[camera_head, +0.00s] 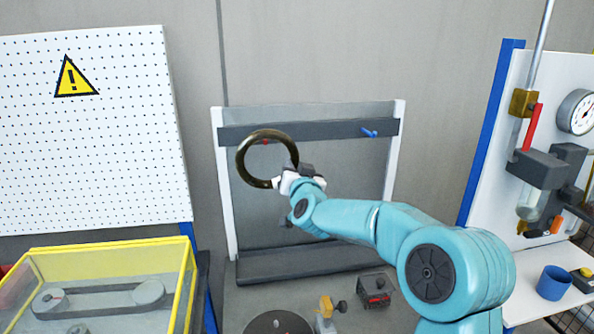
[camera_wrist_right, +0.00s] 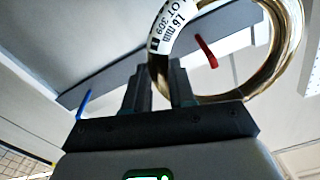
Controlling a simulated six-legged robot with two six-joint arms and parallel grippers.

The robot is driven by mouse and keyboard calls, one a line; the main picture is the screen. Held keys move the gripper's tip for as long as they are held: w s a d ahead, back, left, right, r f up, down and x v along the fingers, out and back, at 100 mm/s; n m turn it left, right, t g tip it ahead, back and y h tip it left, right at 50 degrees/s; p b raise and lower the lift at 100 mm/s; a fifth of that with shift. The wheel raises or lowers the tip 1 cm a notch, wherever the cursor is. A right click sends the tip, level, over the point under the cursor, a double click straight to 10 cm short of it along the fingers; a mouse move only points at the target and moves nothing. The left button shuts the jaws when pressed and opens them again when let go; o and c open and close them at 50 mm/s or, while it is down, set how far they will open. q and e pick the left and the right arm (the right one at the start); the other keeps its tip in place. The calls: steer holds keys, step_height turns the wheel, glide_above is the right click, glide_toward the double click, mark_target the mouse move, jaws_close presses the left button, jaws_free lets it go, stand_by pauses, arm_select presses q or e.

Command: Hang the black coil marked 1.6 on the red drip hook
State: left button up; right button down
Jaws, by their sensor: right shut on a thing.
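The coil (camera_head: 240,160) is a dark, bronze-tinted ring held upright in front of the rack. In the right wrist view the coil (camera_wrist_right: 288,50) has a white label reading 1.6 mm, LOT 309. My right gripper (camera_head: 279,181) is shut on the coil's lower right rim; it also shows in the right wrist view (camera_wrist_right: 160,78). The red hook (camera_head: 265,142) on the rack's dark bar shows through the ring's opening, near its top. It also shows inside the ring in the right wrist view (camera_wrist_right: 207,52). I cannot tell whether the hook passes through the ring. My left gripper is out of view.
A blue hook (camera_head: 369,133) sits on the same bar (camera_head: 325,129), to the right. A yellow-framed clear case (camera_head: 110,244) stands at lower left. A panel with a gauge (camera_head: 577,112) is at right. A black box (camera_head: 374,290) and small parts lie below the rack.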

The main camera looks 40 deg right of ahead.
steer(key=w+d+f+p, duration=0.2)
steer(key=w+d, duration=0.2)
steer(key=w, duration=0.2)
steer(key=shift+w, duration=0.25)
stand_by(0.5)
steer(key=shift+f, duration=0.1)
stand_by(0.5)
